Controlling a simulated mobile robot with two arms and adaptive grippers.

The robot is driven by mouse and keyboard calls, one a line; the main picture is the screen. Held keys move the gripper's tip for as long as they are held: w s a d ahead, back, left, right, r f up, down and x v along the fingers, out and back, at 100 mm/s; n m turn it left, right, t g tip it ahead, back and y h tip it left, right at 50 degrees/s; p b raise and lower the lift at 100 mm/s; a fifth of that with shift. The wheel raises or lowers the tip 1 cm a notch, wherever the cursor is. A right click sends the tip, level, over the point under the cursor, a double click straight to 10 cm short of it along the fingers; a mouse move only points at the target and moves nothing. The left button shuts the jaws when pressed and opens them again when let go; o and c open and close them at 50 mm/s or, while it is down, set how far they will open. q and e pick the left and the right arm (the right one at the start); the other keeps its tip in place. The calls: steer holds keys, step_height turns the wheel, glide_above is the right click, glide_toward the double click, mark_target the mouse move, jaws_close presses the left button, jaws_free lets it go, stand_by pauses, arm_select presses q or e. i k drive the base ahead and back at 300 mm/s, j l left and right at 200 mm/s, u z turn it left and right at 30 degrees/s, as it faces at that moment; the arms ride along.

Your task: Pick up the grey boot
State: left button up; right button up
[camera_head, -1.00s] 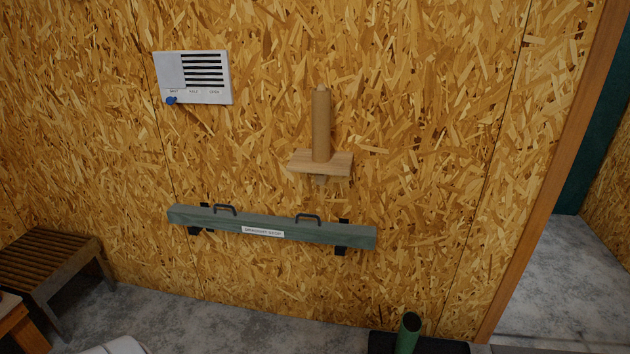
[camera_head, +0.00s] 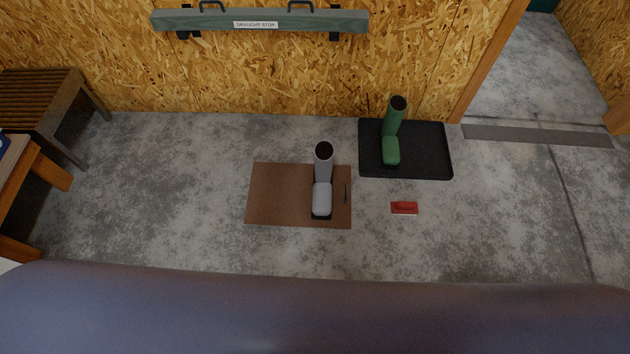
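The grey boot (camera_head: 322,190) stands upright on the right part of a brown mat (camera_head: 275,195) on the concrete floor. Its dark opening faces up and its toe points toward me. Neither of my grippers shows in the head view, so nothing is seen touching the boot.
A green boot (camera_head: 391,140) stands on a black tray (camera_head: 430,150). A red block-like item (camera_head: 404,208) lies on the floor. A slatted bench (camera_head: 40,100) is at left. A draught stop (camera_head: 300,21) hangs on the wall. A large blue-grey rounded surface fills the bottom.

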mark_target(324, 151)
steer(key=z, duration=0.5)
steer(key=i+j+z, duration=0.1)
steer(key=j+z, duration=0.15)
steer(key=z, duration=0.15)
steer(key=i+j+z, duration=0.1)
steer(key=j+z, duration=0.15)
steer(key=z, duration=0.15)
steer(key=j+z, duration=0.3)
steer(key=z, duration=0.15)
steer(key=j+z, duration=0.6)
steer(key=z, duration=0.2)
